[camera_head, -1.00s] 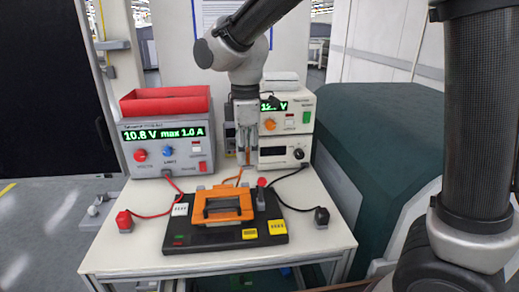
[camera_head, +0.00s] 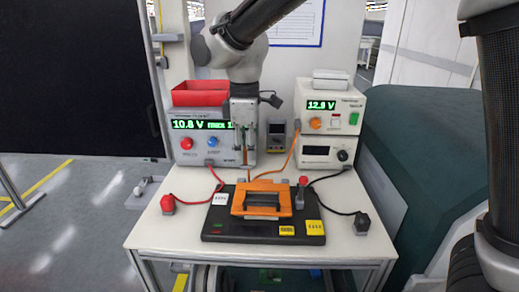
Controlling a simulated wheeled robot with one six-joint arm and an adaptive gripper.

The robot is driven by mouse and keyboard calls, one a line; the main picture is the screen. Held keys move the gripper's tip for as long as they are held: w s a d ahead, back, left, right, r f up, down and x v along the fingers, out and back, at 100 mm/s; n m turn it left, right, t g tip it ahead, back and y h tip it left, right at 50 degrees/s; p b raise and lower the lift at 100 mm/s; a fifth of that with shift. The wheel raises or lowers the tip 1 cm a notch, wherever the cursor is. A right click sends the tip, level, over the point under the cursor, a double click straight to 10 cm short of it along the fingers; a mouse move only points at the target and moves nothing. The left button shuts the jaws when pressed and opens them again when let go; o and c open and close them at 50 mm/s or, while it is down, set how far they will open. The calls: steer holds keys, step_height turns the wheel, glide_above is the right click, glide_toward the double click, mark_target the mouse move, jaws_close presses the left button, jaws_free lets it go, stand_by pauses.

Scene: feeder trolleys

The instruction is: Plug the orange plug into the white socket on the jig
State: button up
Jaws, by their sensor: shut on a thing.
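My gripper (camera_head: 246,160) hangs pointing down over the back of the bench, in front of the left power supply. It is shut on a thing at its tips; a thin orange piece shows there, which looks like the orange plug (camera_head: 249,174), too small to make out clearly. An orange cable (camera_head: 291,158) runs from the right-hand supply down towards it. The jig (camera_head: 228,237) is a black base plate with an orange frame (camera_head: 268,211) and dark handle, in front of and below my gripper. A white block (camera_head: 219,199) at its left back may be the white socket; I cannot tell.
A left power supply (camera_head: 190,147) carries a red bin (camera_head: 200,92). Stacked instruments (camera_head: 328,125) stand right, a multimeter (camera_head: 276,137) between. Red (camera_head: 167,204) and black (camera_head: 361,223) connectors with leads flank the jig. A yellow block (camera_head: 315,228) sits on the jig. Bare bench (camera_head: 160,235) shows at left.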

steer(key=s+a, duration=0.1)
steer(key=a, duration=0.6)
steer(key=shift+a, duration=0.15)
steer(key=shift+f, duration=0.15)
stand_by(0.3)
steer(key=shift+f, duration=1.35)
steer(key=shift+f, duration=2.95)
steer(key=shift+f, duration=0.55)
steer(key=o, duration=1.1)
